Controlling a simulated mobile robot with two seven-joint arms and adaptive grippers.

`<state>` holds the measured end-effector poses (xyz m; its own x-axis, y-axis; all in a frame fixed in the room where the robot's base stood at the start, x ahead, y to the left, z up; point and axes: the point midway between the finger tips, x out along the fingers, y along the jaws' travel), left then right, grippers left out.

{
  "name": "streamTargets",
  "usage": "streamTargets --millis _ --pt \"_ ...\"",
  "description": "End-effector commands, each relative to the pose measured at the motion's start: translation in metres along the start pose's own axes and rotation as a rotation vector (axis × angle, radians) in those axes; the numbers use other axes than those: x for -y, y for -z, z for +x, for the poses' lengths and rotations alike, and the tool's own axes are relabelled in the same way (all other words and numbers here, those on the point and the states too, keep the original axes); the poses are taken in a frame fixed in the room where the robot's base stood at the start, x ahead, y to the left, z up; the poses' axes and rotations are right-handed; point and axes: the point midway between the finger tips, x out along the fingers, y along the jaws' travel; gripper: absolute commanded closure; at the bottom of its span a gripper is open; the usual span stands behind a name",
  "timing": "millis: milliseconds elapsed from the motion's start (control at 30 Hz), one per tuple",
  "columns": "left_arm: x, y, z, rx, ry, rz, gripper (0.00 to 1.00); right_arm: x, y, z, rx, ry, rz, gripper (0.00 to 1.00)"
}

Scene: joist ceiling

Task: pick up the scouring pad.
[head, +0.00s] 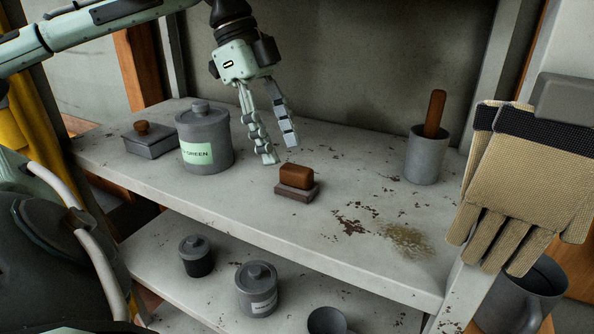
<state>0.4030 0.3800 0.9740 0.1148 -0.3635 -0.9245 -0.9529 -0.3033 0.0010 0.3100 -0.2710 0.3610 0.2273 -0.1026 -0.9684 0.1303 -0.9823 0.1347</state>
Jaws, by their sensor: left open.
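My left gripper (281,152) hangs down from above, just behind and slightly left of the block. Its fingers are apart with nothing between them, and the fingertips look clear of the block. How high they are above the shelf is hard to tell. My right gripper is not in view.
On the upper shelf (240,200), a grey lidded canister (204,150) and a lidded box (150,142) stand left. A cup (427,160) with a brown handle (435,113) stands right. A tan glove (525,180) hangs at the right. Lidded jars (257,290) stand below.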

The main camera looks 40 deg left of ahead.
Motion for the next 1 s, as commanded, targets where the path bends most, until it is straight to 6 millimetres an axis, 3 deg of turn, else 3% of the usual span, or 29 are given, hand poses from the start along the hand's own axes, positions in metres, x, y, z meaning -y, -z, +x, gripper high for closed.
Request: streamTargets --millis 133,300,700,967,1000 --pt "-0.001 0.010 0.003 -0.001 -0.003 0.001 0.52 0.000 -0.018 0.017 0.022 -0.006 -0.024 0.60" --pt "0.000 0.013 0.006 -0.001 0.000 0.001 0.52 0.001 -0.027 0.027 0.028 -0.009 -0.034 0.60" --pt "-0.001 0.014 0.054 0.000 -0.002 0.001 0.52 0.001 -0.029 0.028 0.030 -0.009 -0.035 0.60" --pt "0.000 0.014 0.057 0.000 0.001 0.002 0.52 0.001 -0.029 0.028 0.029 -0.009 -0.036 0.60" --pt "0.000 0.014 0.057 0.000 0.000 0.002 0.55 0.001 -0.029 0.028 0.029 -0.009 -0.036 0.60"
